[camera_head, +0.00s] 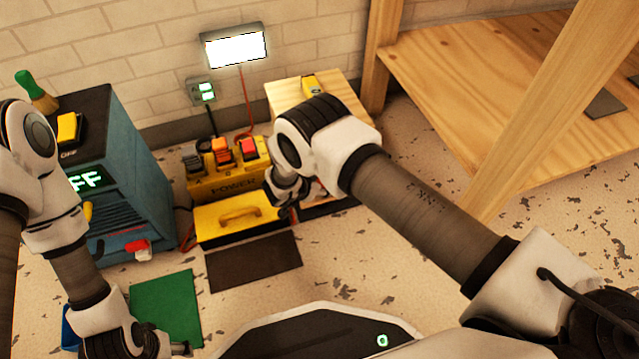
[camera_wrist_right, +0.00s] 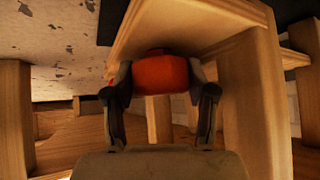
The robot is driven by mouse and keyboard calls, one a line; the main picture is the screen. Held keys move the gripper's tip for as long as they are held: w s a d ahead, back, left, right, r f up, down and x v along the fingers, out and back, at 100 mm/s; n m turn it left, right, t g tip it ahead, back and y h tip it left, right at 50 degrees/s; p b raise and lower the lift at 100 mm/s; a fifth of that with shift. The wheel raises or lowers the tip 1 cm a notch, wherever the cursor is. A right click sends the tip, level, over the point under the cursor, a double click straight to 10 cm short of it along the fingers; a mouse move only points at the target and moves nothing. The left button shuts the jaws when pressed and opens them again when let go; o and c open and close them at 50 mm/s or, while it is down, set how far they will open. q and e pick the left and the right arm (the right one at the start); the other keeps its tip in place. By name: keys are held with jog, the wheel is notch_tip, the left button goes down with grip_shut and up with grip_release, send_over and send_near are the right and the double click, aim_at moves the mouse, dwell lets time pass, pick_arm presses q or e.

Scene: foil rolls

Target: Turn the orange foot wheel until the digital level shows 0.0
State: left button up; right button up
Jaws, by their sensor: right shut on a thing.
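The orange foot wheel (camera_wrist_right: 160,73) sits under a wooden board in the right wrist view. My right gripper (camera_wrist_right: 160,92) has a finger on each side of the wheel and is shut on it. In the head view my right gripper (camera_head: 285,200) is low in front of the wooden stand (camera_head: 285,93), and my arm hides the wheel. A small yellow device (camera_head: 313,85), apparently the digital level, lies on the stand's top; its reading cannot be made out. My left gripper (camera_head: 182,348) is at the bottom left, too small and partly hidden to judge its fingers.
A blue machine (camera_head: 130,170) stands at the left. A yellow power box (camera_head: 225,180) with switches and a yellow handled case (camera_head: 238,216) are left of my right gripper. A dark mat (camera_head: 253,263) and green mat (camera_head: 167,308) lie on the floor. A wooden bench (camera_head: 500,80) is at right.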

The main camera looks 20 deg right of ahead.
jog(key=shift+s+d+f, duration=0.25)
jog(key=shift+s, duration=0.05)
jog(key=o, duration=1.1)
jog(key=shift+o, duration=0.2)
jog(key=shift+w+r, duration=0.15)
